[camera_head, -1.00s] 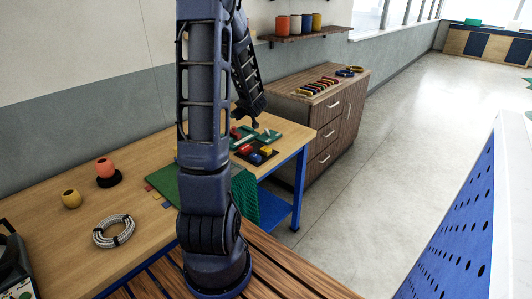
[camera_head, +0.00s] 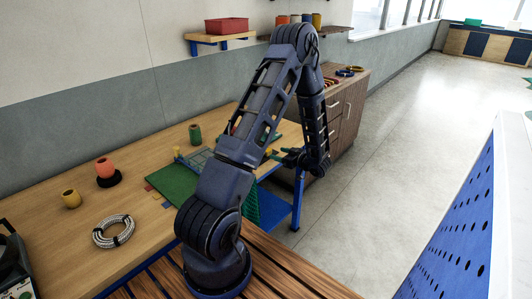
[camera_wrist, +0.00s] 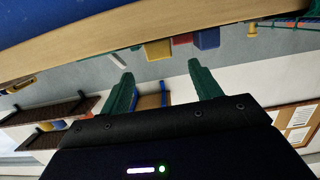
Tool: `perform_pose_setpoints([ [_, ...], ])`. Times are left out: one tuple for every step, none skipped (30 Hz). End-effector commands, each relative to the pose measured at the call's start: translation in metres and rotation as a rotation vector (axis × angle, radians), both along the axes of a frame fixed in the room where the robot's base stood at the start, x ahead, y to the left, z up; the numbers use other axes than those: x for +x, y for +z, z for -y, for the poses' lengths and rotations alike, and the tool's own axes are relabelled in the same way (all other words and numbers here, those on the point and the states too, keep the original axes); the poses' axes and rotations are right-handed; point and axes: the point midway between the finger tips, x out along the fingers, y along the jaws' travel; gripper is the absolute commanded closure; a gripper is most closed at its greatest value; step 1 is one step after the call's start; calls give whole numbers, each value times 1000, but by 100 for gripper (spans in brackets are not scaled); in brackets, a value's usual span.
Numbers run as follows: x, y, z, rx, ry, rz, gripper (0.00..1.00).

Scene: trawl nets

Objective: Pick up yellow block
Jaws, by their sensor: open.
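The yellow block (camera_wrist: 157,50) shows in the wrist view just beyond the gap between my fingertips, at the table's edge, with a gap between it and them. A small patch of yellow (camera_head: 269,152) shows beside the fingers in the head view, mostly covered by my arm. My gripper (camera_wrist: 160,68) has two green fingers spread apart with nothing between them. In the head view my gripper (camera_head: 276,156) points left, low over the right end of the wooden table. The wrist view is strongly tilted.
A red block (camera_wrist: 182,38) and a blue block (camera_wrist: 206,38) sit close beside the yellow one. A green mat (camera_head: 172,187), a green jar (camera_head: 195,134) and a coil of rope (camera_head: 113,232) lie on the table. A brown cabinet (camera_head: 346,115) stands behind my arm.

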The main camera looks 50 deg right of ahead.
Motion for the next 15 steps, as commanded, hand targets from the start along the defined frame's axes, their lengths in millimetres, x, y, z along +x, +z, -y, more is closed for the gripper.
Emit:
perform_pose_setpoints([
  [1,-1,0,2,2,3,37],
  [3,-1,0,2,3,4,37],
  [6,-1,0,2,3,4,37],
  [9,-1,0,1,3,4,37],
  [13,-2,0,1,3,4,37],
  [18,-2,0,1,3,4,37],
  [22,-3,-1,2,4,4,37],
  [27,-4,-1,2,4,3,37],
  [33,-5,-1,1,3,3,37],
  [37,-5,0,1,3,3,37],
  [41,-6,-1,1,3,3,37],
  [47,-7,-1,2,4,3,37],
  [50,-7,-1,1,3,3,37],
  [52,-8,0,1,2,3,37],
  [54,-8,0,1,2,3,37],
])
